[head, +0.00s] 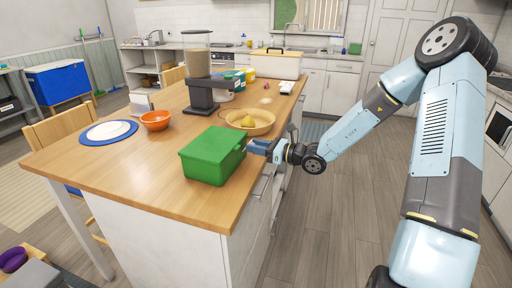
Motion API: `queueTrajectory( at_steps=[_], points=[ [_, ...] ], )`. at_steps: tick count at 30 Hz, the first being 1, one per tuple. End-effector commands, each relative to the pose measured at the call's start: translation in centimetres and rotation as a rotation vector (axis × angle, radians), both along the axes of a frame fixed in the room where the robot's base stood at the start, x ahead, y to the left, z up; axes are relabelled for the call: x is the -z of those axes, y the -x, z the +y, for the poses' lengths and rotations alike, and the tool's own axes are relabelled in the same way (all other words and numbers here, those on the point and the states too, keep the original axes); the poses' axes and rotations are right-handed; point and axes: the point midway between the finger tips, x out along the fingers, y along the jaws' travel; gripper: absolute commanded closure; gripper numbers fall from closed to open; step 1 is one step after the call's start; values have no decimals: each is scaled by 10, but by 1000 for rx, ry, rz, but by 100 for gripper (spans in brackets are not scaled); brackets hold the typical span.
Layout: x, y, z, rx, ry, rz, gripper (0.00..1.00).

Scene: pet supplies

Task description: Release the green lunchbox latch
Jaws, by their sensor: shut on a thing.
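The green lunchbox (208,158) stands on the wooden island top near its front right edge, with its lid down. My gripper (251,147) reaches in from the right, low over the counter edge, with its fingertips at the right side of the lunchbox. It is shut on the lunchbox at that side. The latch itself is too small and hidden by the fingers to make out.
A tan bowl with a yellow item (262,128) sits just behind my gripper. A dark feeder with a clear hopper (197,90), an orange bowl (155,121) and a white plate on a blue mat (88,138) stand further left. The front left of the wooden top (120,180) is clear.

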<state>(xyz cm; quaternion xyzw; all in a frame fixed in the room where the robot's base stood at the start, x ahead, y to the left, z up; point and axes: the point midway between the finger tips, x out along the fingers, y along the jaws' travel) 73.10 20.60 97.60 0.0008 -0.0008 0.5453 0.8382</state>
Motion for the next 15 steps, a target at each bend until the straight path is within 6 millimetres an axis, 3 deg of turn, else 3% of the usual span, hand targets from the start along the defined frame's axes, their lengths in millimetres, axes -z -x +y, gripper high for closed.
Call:
queueTrajectory(
  at_steps=[15],
  points=[
    [13, 2, -6, 1, -187, -77, 99]
  ],
)
